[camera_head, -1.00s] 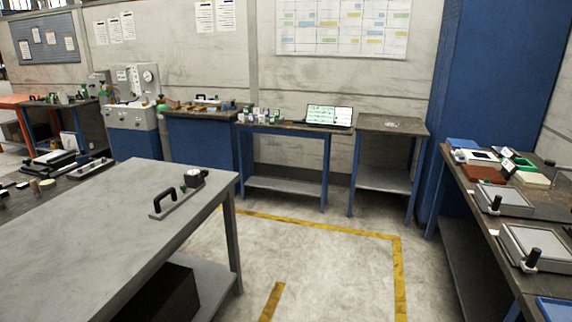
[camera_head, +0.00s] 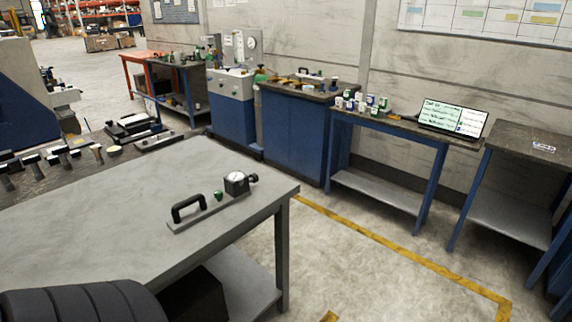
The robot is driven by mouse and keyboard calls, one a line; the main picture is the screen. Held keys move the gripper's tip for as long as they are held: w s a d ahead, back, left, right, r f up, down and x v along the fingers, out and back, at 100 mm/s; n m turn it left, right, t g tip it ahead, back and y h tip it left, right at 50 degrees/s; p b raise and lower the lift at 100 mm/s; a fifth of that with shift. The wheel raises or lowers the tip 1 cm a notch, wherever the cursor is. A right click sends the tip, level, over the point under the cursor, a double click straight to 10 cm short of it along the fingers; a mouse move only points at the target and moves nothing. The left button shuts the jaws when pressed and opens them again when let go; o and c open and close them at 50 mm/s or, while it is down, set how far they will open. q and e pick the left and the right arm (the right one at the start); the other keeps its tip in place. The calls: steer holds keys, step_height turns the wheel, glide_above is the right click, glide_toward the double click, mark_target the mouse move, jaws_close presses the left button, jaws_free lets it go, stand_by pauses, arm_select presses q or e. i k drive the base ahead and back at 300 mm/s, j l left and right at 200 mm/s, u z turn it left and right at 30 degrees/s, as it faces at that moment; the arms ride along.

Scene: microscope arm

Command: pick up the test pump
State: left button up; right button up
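What looks like the test pump (camera_head: 212,203) sits on the grey table (camera_head: 120,248), close to its right corner. It has a flat grey base, a black arched handle at its left end, a small green knob in the middle and a black block with a round white gauge at its right end. Nothing is touching it. A dark ribbed part at the lower left looks like my own arm. Neither of my grippers shows in the view.
A dark bench with several tools (camera_head: 75,155) stands left of the grey table. A blue cabinet (camera_head: 296,130), a table with a laptop (camera_head: 453,118) and another side table (camera_head: 525,148) line the wall. The floor right of the grey table is clear, with yellow lines.

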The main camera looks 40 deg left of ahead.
mark_target(237, 187)
steer(key=i+u, duration=0.25)
steer(key=i, duration=0.25)
steer(key=i+l+u, duration=0.2)
steer(key=i, duration=0.25)
steer(key=i+l+u, duration=0.25)
steer(key=i, duration=0.2)
steer(key=i+l+u, duration=0.15)
steer(key=u, duration=0.35)
steer(key=i+l+u, duration=0.3)
steer(key=u, duration=0.2)
steer(key=i+l+u, duration=0.15)
steer(key=l+u, duration=0.15)
steer(key=u, duration=0.2)
steer(key=l+u, duration=1.3)
steer(key=l, duration=0.15)
